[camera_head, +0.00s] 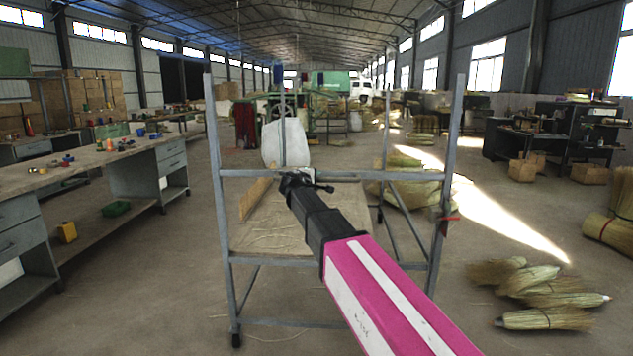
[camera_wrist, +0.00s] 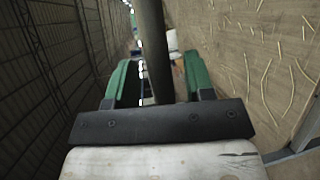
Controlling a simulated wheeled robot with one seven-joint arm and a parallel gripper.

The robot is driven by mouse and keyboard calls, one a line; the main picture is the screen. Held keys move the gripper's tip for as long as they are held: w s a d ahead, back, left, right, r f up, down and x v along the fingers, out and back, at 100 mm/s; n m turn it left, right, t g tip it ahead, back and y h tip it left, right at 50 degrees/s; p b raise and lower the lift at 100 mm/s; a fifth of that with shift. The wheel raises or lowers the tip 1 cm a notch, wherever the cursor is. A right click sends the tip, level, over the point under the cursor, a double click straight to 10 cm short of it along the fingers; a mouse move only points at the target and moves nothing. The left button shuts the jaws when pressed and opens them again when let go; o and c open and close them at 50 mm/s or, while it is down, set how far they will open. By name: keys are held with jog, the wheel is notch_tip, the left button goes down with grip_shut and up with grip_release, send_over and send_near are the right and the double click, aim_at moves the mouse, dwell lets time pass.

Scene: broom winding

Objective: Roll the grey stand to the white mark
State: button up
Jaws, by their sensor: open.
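The grey stand (camera_head: 232,174) is a tall metal frame on casters, directly ahead in the head view, with a board low inside it. My gripper (camera_head: 300,182) is at its front horizontal rail, near the middle. In the wrist view my gripper (camera_wrist: 160,82) has its two green fingers apart, with a dark grey bar (camera_wrist: 152,35) of the stand running between them. I cannot tell whether either finger touches the bar. I cannot make out a white mark on the floor; the bright strip at the right looks like sunlight.
A long workbench (camera_head: 110,160) stands along the left. Broom heads (camera_head: 545,318) lie on the floor at the right front, and straw bundles (camera_head: 410,185) lie behind the stand. A white sack (camera_head: 285,142) and green machine stand beyond it. Floor right of the stand is partly clear.

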jog(key=shift+w+d+f, duration=0.1)
jog(key=shift+w+d, duration=0.15)
jog(key=shift+w, duration=0.3)
